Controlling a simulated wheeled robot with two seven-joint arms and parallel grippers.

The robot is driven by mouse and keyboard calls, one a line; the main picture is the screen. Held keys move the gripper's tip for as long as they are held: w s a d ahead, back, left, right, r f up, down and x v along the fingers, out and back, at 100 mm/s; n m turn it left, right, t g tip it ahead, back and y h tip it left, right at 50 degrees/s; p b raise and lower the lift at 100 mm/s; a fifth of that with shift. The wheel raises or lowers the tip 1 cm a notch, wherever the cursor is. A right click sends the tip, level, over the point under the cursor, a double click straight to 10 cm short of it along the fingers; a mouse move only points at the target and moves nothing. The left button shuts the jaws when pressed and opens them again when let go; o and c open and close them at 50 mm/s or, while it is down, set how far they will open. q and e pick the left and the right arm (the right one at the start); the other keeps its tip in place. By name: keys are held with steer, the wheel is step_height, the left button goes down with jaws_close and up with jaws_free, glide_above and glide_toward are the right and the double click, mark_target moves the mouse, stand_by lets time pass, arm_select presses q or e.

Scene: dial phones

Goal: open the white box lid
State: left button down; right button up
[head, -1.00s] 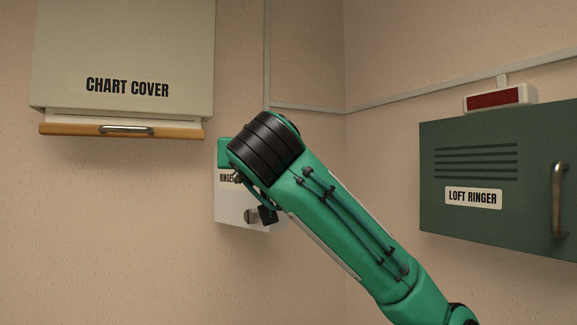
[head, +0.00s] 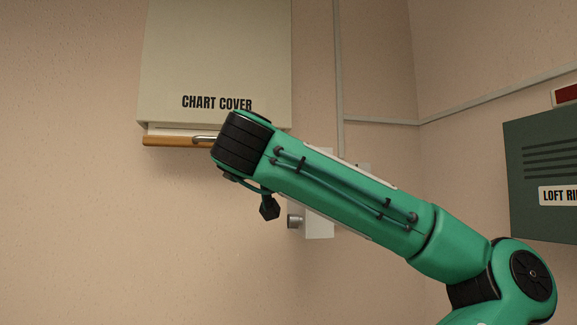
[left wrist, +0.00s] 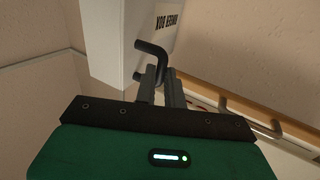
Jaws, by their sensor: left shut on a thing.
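The white box (head: 318,222) hangs on the wall, mostly hidden behind my green arm in the head view. A grey knob (head: 294,221) juts out at its left side. In the left wrist view the white box (left wrist: 121,38) has upside-down lettering, partly readable as "RINGER BOX", and a dark bent handle (left wrist: 151,49). My left gripper (left wrist: 160,75) has its fingers shut on this handle. In the head view the fingers are hidden behind the black wrist joint. How far the lid stands open is unclear. My right gripper is not in view.
The chart cover (head: 215,55) hangs at upper left, with a wooden rail (head: 175,141) and metal handle beneath, close to my wrist. The rail (left wrist: 245,116) also shows in the left wrist view. A green loft ringer cabinet (head: 545,180) is at right. The lower-left wall is bare.

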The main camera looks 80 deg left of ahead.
arm_select(q)
steer(key=shift+r, duration=0.3)
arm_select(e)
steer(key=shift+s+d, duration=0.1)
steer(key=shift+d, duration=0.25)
